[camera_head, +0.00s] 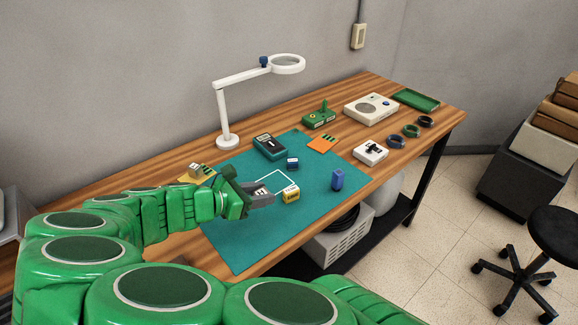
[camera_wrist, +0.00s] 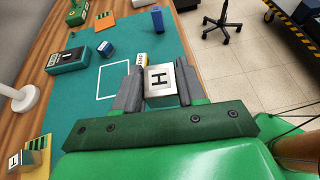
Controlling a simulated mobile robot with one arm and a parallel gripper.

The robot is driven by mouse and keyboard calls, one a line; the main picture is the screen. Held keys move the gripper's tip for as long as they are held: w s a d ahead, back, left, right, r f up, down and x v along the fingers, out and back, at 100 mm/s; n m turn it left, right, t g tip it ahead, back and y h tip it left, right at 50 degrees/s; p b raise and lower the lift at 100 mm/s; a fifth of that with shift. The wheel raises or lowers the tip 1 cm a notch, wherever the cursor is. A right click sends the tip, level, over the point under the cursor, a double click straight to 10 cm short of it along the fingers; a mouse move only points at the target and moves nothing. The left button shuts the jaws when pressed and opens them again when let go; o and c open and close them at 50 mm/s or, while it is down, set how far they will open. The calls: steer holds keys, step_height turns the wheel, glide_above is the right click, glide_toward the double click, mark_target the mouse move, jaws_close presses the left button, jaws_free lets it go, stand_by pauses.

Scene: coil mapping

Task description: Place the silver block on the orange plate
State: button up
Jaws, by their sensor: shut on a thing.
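In the head view the block (camera_head: 261,192) is mostly hidden by the fingers, over the teal mat beside a yellow block (camera_head: 291,195). The orange plate (camera_head: 316,147) lies at the mat's far edge, with dark green stripes on it and no block. It also shows in the wrist view (camera_wrist: 103,25), apart from my gripper. I cannot tell the held block's exact height.
A dark blue block (camera_head: 292,164) and a teal meter (camera_head: 269,147) stand between my gripper and the plate's side. A blue block (camera_head: 337,180) stands right. A yellow plate (camera_head: 186,179) holds a block. A white lamp (camera_head: 221,110) stands behind. Bare mat surrounds a white outline.

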steer(key=w+d+m+g, duration=0.1)
steer(key=w+d, duration=0.1)
steer(key=w, duration=0.6)
steer(key=w+d, duration=0.2)
steer(key=w, duration=0.6)
steer(key=w+d+r+m+g+h, duration=0.1)
steer(key=w+d+m+g+h, duration=0.15)
steer(key=w+d, duration=1.1)
glide_above(322, 143)
steer(key=shift+s+f, duration=0.1)
steer(key=shift+f, duration=4.6)
steer(key=shift+f, duration=1.75)
steer(key=shift+w+f, duration=0.15)
steer(key=shift+w, duration=0.05)
